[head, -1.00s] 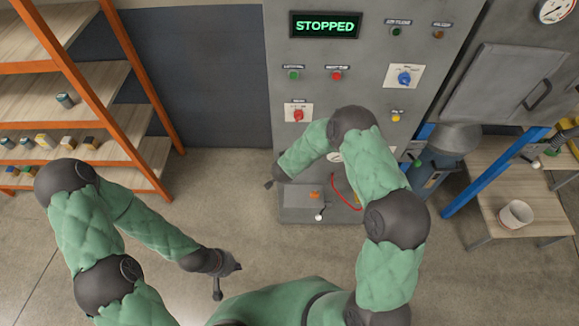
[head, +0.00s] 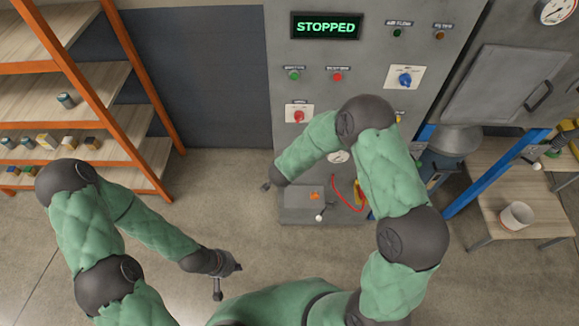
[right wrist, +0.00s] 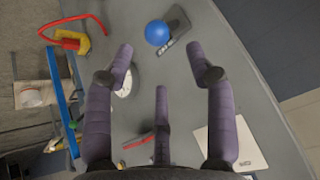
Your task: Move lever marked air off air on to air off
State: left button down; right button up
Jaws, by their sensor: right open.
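A lever with a blue ball knob (right wrist: 157,33) stands out from the grey cabinet face in the right wrist view. A dark plate (right wrist: 175,27) lies beside it; its lettering is not readable. In the head view I cannot make out this lever; my right forearm covers part of the panel. My right gripper (right wrist: 160,52) is open and empty, with its fingers spread and the blue knob just beyond the gap between the tips. In the head view only a dark tip of it (head: 267,186) shows. My left gripper (head: 226,272) hangs low over the floor, away from the cabinet.
The cabinet carries a STOPPED display (head: 326,26), a red knob (head: 299,116), a blue knob (head: 405,79) and a round gauge (right wrist: 125,83). A red hose (head: 345,200) hangs low on it. Orange shelving (head: 100,150) stands left, a table with a white pot (head: 516,215) right.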

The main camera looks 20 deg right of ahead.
jog(key=shift+v, duration=1.8)
